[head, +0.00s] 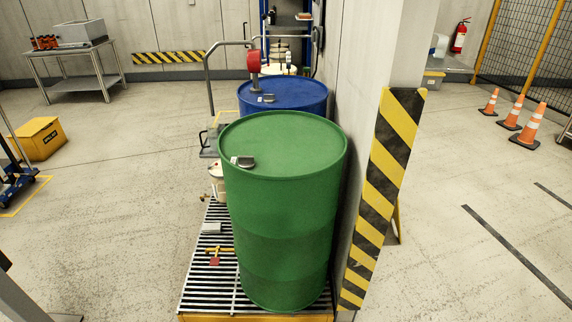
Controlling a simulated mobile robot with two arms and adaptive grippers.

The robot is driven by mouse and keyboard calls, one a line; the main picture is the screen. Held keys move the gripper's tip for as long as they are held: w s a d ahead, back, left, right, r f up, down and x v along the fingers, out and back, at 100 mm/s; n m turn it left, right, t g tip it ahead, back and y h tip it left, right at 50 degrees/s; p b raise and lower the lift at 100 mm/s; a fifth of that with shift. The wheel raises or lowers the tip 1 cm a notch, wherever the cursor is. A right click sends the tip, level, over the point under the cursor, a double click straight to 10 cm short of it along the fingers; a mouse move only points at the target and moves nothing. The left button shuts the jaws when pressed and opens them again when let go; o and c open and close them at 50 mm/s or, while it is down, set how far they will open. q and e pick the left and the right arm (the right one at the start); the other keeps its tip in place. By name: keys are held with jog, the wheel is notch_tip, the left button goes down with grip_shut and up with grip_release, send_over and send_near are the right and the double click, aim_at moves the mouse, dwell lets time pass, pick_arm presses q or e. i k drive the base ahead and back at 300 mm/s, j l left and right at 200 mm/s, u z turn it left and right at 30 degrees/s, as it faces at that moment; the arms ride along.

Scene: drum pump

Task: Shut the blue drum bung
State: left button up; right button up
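The blue drum (300,97) stands behind the green drum (285,215), which hides most of its body. A small dark grey fitting (268,98) shows on the blue drum's lid, near its left front rim. It is too small to tell whether this bung is open or shut. A red, round-headed device (254,60) stands at the blue drum's left rear edge; I cannot tell whether it is fixed to the drum. Neither of my grippers is in view.
The green drum stands on a slatted pallet (207,285), close against a pillar with a striped guard (385,185). A grey handrail (208,80) rises left of the blue drum. Open floor lies at left, with a yellow box (42,140). Cones (530,122) stand at right.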

aim_at(267, 98)
jog(key=i, duration=0.55)
jog(key=i+j, duration=0.15)
jog(key=i+j+z, duration=0.15)
jog(key=j+z, duration=0.25)
jog(key=j, duration=0.15)
jog(key=j+z, duration=0.35)
jog(key=j, duration=0.25)
jog(key=i, duration=0.05)
